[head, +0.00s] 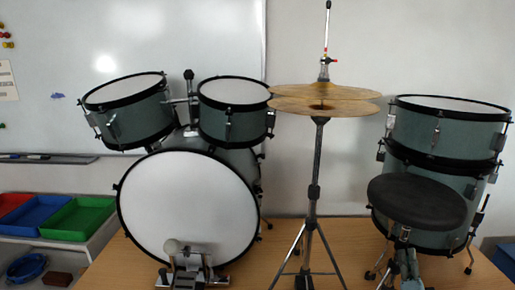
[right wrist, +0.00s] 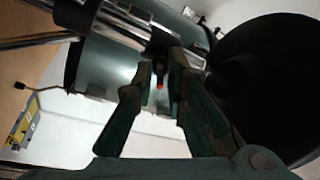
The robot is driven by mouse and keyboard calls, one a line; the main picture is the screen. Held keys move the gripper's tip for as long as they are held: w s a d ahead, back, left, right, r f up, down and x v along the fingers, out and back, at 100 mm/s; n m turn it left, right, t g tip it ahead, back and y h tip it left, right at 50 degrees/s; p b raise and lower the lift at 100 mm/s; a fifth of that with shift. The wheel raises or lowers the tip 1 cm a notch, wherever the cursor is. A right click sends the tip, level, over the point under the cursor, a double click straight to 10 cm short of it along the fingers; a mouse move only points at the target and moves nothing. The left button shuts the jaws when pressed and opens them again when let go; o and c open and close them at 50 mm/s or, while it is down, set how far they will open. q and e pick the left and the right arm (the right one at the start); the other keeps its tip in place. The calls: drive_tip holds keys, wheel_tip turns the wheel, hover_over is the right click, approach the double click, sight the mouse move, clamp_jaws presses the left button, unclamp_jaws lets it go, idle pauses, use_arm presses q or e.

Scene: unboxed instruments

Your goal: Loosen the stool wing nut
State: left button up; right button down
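The stool has a round black seat (head: 418,202) at the right, in front of a teal drum. In the right wrist view the seat (right wrist: 270,85) fills the right side. My right gripper (head: 407,262) is just below the seat, at the stool's post. In the right wrist view its two fingers (right wrist: 160,66) are apart, on either side of a small dark part with a red tip (right wrist: 159,84). This may be the wing nut, but its wings are not clear. I cannot tell whether the fingers touch it. My left gripper is not in view.
The wooden table (head: 345,240) also carries a bass drum (head: 187,205) with a pedal, two smaller drums above it, and a cymbal stand (head: 315,170). Stacked drums (head: 450,125) stand close behind the stool. Coloured trays (head: 80,218) are at the left. Bare tabletop lies around the cymbal stand.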

idle(0.4)
drive_tip(key=shift+f, duration=0.1)
drive_tip(key=c, duration=1.6)
unclamp_jaws()
drive_tip(key=shift+c, duration=0.2)
drive_tip(key=shift+s, duration=0.1)
drive_tip(key=p+v, duration=0.2)
drive_tip(key=v, duration=0.4)
